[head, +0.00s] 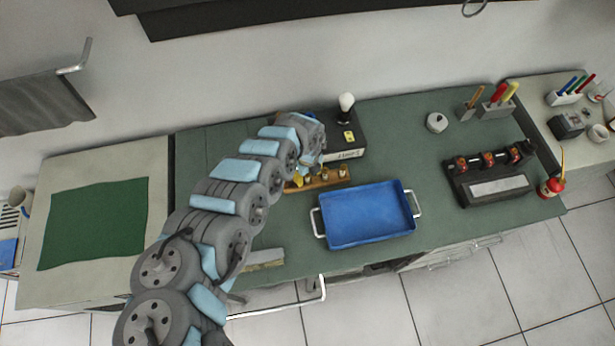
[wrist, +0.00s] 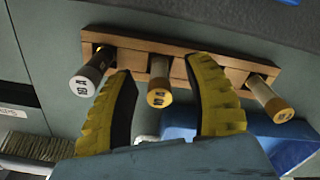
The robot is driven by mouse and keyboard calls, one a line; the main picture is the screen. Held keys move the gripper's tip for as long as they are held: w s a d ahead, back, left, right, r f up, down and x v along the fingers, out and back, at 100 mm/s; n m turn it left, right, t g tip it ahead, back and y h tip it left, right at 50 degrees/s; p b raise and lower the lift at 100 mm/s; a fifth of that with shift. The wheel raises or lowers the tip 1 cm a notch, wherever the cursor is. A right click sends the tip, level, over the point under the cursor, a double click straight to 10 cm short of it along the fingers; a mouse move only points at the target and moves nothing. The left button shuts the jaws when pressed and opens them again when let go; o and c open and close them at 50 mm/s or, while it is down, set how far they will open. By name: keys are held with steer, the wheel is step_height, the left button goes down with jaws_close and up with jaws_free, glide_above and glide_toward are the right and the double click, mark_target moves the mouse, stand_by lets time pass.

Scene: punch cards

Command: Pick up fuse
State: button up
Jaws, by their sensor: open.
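A wooden rack (wrist: 130,48) holds three cylindrical fuses in a row. In the wrist view these are a left fuse (wrist: 92,72) with a pale end cap, a middle fuse (wrist: 160,85) with a brass-coloured cap, and a right fuse (wrist: 268,97). My gripper (wrist: 160,72) is open, with one yellow ribbed finger on each side of the middle fuse. I cannot tell whether either finger touches it. In the head view the rack (head: 325,181) lies on the green worktop, with my gripper at its left end, partly hidden by my arm.
A blue tray (head: 365,212) with white handles stands right of the rack. A dark box (head: 352,140) with a white-topped bulb (head: 346,104) stands behind it. A black holder (head: 490,180) with red-brown parts is farther right. Worktop between tray and holder is clear.

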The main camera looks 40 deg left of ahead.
steer(key=shift+f, duration=0.4)
jaws_close()
steer(key=shift+r, duration=0.1)
